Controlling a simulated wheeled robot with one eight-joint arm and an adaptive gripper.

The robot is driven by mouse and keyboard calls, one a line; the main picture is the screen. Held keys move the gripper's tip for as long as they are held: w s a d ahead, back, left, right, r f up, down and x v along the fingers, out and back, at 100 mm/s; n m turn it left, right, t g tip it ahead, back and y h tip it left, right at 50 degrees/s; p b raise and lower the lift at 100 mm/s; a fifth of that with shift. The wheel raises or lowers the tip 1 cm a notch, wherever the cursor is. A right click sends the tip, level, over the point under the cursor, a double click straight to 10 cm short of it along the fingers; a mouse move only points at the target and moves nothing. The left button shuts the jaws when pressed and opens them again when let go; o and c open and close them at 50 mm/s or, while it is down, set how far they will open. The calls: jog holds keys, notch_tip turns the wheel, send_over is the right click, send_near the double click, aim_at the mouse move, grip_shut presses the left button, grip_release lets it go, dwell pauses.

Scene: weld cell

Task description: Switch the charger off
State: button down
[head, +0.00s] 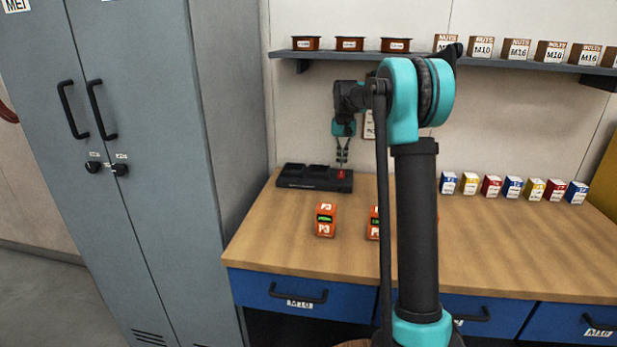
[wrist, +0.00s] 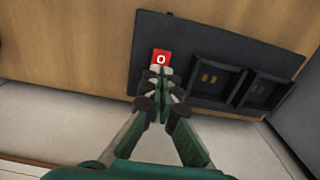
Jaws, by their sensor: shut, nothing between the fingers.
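The charger (head: 300,184) is a dark, flat unit at the back left of the workbench. In the wrist view the charger (wrist: 148,38) carries a red square switch (wrist: 161,56) marked with a white O. The red switch also shows at the charger's right end in the head view (head: 341,174). My gripper (wrist: 157,76) is shut and empty, pointing at the switch, its tips overlapping the switch's near edge in the picture. In the head view my gripper (head: 342,160) hangs just above the switch. I cannot tell whether the tips touch it.
Two charger bays (wrist: 212,77) in the wrist view are empty. Orange P3 packs (head: 325,220) stand on the workbench (head: 280,235) in front of the charger. Small coloured boxes (head: 491,186) stand right. A shelf (head: 470,62) with bins runs above; a grey locker (head: 150,150) stands left.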

jog(key=shift+r, duration=2)
